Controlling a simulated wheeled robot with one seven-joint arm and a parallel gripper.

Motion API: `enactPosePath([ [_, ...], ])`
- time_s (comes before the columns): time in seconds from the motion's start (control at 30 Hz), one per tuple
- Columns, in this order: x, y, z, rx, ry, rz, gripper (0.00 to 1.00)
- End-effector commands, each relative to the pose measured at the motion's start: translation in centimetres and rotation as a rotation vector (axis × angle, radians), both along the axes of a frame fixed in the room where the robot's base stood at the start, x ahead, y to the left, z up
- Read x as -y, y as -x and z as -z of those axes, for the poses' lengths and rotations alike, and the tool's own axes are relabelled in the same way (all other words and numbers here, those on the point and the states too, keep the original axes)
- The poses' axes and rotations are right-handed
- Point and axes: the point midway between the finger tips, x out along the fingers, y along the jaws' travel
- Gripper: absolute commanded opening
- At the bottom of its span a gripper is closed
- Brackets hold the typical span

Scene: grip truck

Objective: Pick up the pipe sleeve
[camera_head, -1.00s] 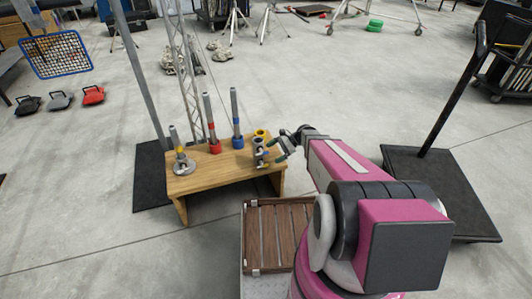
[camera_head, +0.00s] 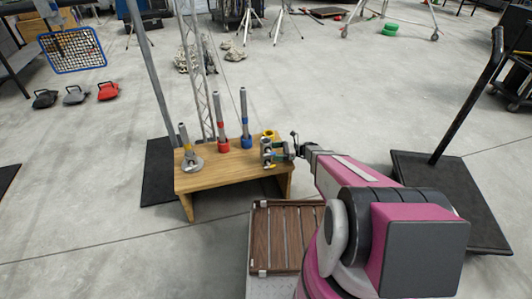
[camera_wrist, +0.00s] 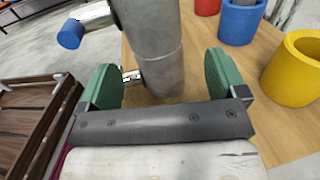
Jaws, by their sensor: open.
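A grey metal sleeve-like pipe piece (camera_head: 266,146) stands upright at the right end of a small wooden table (camera_head: 225,178). I take it to be the pipe sleeve. In the wrist view the grey pipe piece (camera_wrist: 160,60) has a side stub with a blue cap (camera_wrist: 70,33). My gripper (camera_head: 279,152) reaches it from the right. In the wrist view my gripper's green fingertips (camera_wrist: 160,80) are open, one on each side of the piece, with visible gaps. The piece's top is cut off there.
Red (camera_head: 222,145) and blue (camera_head: 246,142) sleeves with upright rods and a grey flanged piece (camera_head: 192,164) share the table. A slatted wooden crate (camera_head: 262,235) is in front.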

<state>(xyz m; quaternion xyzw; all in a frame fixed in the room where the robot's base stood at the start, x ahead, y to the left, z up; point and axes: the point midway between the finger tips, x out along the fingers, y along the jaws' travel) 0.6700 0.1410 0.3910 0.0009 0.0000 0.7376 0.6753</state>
Motion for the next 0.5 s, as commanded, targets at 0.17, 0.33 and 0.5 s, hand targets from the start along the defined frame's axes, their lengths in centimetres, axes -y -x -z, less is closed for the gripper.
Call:
enactPosePath([
  [0.17, -1.0, 0.2, 0.0, 0.0, 0.001, -0.001, 0.9],
  [0.33, -3.0, 0.6, 0.2, 0.001, 0.001, -0.001, 0.9],
  [0.5, -5.2, 0.8, 0.3, 0.001, 0.002, -0.001, 0.9],
])
